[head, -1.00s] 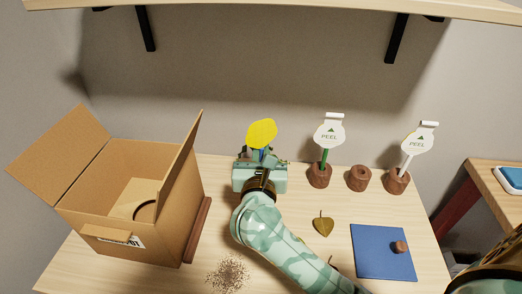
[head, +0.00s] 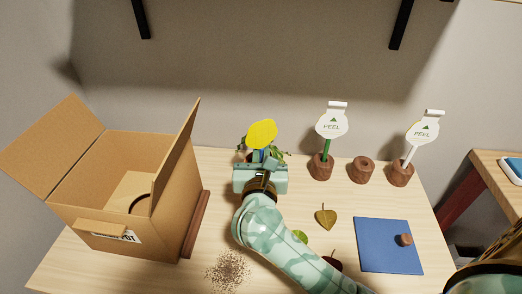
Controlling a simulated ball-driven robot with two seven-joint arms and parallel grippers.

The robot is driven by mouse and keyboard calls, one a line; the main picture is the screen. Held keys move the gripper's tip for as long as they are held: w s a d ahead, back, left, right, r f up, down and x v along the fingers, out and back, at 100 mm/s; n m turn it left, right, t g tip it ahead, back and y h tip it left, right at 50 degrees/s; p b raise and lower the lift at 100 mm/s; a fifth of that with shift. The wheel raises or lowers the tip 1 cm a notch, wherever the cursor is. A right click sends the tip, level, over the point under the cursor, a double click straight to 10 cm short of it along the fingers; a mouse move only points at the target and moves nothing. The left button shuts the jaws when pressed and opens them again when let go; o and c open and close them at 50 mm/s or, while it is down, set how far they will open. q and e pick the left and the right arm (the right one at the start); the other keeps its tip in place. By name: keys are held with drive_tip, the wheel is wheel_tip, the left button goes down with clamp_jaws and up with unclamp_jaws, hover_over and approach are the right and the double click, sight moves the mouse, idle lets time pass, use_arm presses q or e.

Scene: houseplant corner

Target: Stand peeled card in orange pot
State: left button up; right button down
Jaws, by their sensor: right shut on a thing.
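A yellow card (head: 262,133) on a blue stick (head: 257,155) stands upright above my right gripper (head: 260,168). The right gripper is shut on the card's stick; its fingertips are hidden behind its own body. Two white cards marked PEEL stand upright in brown holders: one on a green stick (head: 326,148), one on a white stick (head: 407,157). My left gripper is out of view.
An open cardboard box (head: 116,211) stands at left. An empty brown holder (head: 362,170) stands between the two white cards. A blue mat (head: 378,250) with a small brown piece (head: 405,240), loose leaves (head: 325,217) and spilled grains (head: 228,270) lie in front.

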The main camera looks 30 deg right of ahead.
drive_tip(key=shift+f, duration=0.35)
drive_tip(key=c, duration=1.5)
unclamp_jaws()
drive_tip(key=shift+o, duration=0.2)
drive_tip(key=p+v, duration=0.1)
drive_tip(key=v, duration=0.9)
drive_tip(key=shift+r, duration=0.1)
